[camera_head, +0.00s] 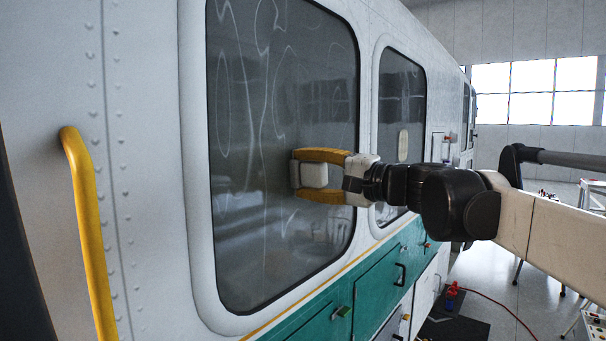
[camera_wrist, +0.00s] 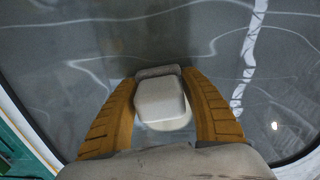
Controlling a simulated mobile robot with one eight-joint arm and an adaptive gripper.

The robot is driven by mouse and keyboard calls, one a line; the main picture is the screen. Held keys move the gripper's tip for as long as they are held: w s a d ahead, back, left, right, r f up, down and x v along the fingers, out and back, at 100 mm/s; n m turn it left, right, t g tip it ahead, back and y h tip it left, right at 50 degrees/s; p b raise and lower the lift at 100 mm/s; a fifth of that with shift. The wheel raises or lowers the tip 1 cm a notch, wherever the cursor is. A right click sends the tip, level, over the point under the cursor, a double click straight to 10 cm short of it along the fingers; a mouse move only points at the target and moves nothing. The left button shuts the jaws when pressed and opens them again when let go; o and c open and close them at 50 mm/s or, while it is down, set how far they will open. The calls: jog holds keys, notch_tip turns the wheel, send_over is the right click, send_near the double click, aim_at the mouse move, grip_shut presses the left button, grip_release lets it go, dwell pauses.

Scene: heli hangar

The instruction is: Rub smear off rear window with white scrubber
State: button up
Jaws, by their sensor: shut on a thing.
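My gripper (camera_head: 305,175) has its orange-yellow fingers shut on the white scrubber (camera_head: 314,175), a rounded block. It holds the scrubber at the right part of the large dark window (camera_head: 265,110). In the wrist view the scrubber (camera_wrist: 158,98) sits between both fingers, close over the glass (camera_wrist: 60,75). I cannot tell whether it touches the glass. A pale rounded patch (camera_wrist: 178,124) shows beneath the scrubber; I cannot tell whether it is smear or reflection. Wavy pale lines cross the window. The glass behind the scrubber is hidden.
A second window (camera_head: 402,95) lies to the right, with a pale oval patch (camera_head: 403,145). A yellow handrail (camera_head: 86,235) stands out from the white hull at the left. Teal panels (camera_head: 375,290) with handles run below. A red hose (camera_head: 500,305) lies on the floor.

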aim_at(322, 169)
jog(key=shift+w+d+p, duration=0.2)
jog(key=shift+w+d, duration=0.9)
jog(key=shift+w, duration=0.3)
jog(key=shift+w+d+p, duration=0.25)
jog(key=shift+w+d, duration=0.8)
jog(key=shift+w, duration=0.35)
jog(key=shift+w+d+p, duration=0.2)
jog(key=shift+w+d, duration=0.9)
jog(key=shift+w, duration=0.3)
jog(key=shift+s+a+b, duration=0.1)
jog(key=shift+s+a, duration=1.1)
jog(key=shift+s, duration=0.3)
jog(key=shift+s+a+b, duration=0.15)
jog(key=shift+s+a, duration=1)
jog(key=shift+s, duration=0.35)
jog(key=shift+s+a+b, duration=0.1)
jog(key=shift+s+a, duration=1.1)
jog(key=shift+s, duration=0.3)
jog(key=shift+w+d+r+p, duration=0.1)
jog(key=shift+w+r+p, duration=0.05)
jog(key=shift+r+p, duration=0.45)
jog(key=shift+w+d, duration=3.45)
jog(key=shift+w, duration=0.9)
jog(key=shift+s+a, duration=1.2)
jog(key=shift+s, duration=0.3)
jog(key=shift+s+a, duration=1.15)
jog(key=shift+s, duration=0.35)
jog(key=shift+s+a, duration=1.2)
jog(key=shift+s, duration=0.3)
jog(key=shift+d, duration=0.2)
